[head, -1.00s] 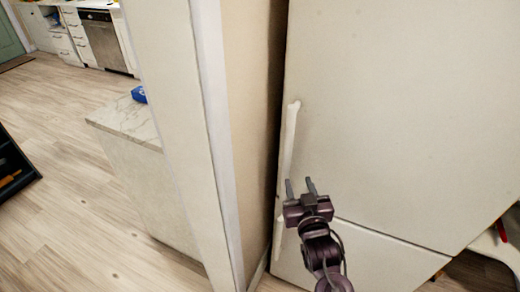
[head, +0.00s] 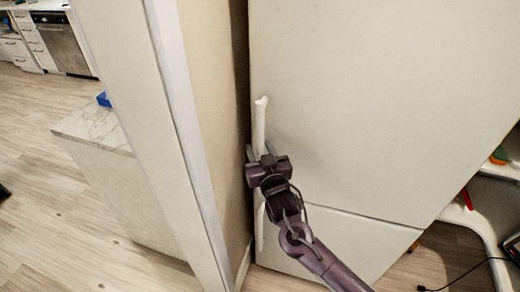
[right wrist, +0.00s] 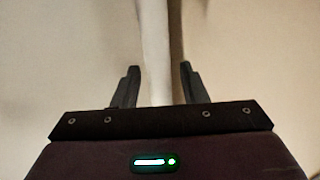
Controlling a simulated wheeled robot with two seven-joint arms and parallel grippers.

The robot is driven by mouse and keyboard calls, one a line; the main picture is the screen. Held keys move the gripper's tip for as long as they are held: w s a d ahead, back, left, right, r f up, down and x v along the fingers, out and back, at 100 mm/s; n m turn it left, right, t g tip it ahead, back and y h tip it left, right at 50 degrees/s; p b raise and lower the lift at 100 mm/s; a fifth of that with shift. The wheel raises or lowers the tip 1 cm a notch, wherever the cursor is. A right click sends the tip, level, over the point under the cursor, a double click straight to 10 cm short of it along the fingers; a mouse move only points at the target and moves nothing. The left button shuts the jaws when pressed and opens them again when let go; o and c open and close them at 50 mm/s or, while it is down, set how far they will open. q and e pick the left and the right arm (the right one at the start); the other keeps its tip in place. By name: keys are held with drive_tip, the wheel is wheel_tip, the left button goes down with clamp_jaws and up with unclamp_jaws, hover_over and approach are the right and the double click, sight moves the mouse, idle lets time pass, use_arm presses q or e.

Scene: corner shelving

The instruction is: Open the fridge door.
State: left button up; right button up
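The fridge is cream white, with a tall upper door (head: 375,100) and a lower door (head: 340,240), both shut. The upper door's white vertical handle (head: 260,118) is at its left edge. My right gripper (head: 260,153) is at the lower part of this handle. In the right wrist view, the handle (right wrist: 155,50) runs between the two open fingers (right wrist: 158,75), with gaps on both sides, wider on the right. The lower door's handle (head: 260,225) shows partly beneath my gripper. My left gripper is not in view.
A cream wall end (head: 150,100) stands close on the fridge's left. A marble-topped counter (head: 95,128) with a blue item (head: 103,99) lies beyond it. A white shelf (head: 470,215) and a cable (head: 465,275) are at the right.

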clamp_jaws()
